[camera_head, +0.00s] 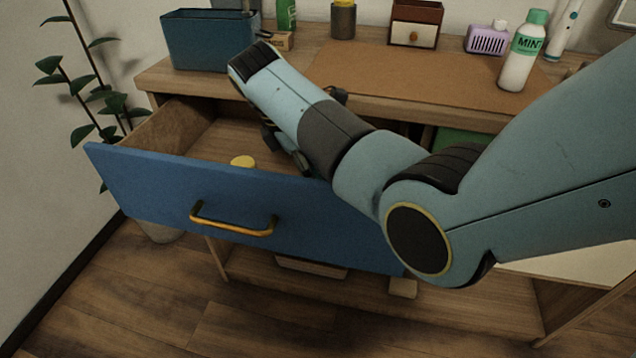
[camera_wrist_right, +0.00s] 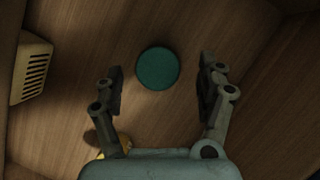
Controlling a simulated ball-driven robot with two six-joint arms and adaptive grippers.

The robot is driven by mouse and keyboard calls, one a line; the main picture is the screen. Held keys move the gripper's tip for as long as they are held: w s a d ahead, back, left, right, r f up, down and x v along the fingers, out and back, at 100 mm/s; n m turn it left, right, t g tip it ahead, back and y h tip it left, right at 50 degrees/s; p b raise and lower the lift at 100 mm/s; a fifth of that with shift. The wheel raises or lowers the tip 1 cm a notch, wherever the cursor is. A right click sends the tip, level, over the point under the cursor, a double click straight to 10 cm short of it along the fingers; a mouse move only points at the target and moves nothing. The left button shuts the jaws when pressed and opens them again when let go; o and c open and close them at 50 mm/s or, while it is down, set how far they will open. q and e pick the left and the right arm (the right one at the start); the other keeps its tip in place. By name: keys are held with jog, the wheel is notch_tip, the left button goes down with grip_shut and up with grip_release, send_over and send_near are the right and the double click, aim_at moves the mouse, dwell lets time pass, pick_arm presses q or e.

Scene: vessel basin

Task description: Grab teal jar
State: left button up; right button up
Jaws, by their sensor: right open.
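The teal jar (camera_wrist_right: 158,68) shows in the right wrist view as a round teal top on the wooden drawer floor. It lies between and just beyond the fingertips of my right gripper (camera_wrist_right: 160,82), which is open with nothing between its fingers. In the head view, my right gripper (camera_head: 285,140) reaches down into the open blue-fronted drawer (camera_head: 150,190), mostly hidden by my right arm. The jar is hidden from the head view. My left gripper is not in view.
A yellow round thing (camera_head: 243,161) lies in the drawer. A yellow slotted box (camera_wrist_right: 32,70) stands by the drawer wall in the wrist view. On the desktop are a blue bin (camera_head: 208,40), a mint bottle (camera_head: 522,55) and a purple slotted box (camera_head: 487,40).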

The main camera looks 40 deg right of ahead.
aim_at(317, 173)
jog(key=x, duration=0.3)
jog(key=shift+w+f, duration=0.15)
jog(key=shift+w, duration=0.05)
jog(key=shift+c, duration=1.7)
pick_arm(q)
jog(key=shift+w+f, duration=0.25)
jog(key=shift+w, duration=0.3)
pick_arm(e)
jog(key=c, duration=1)
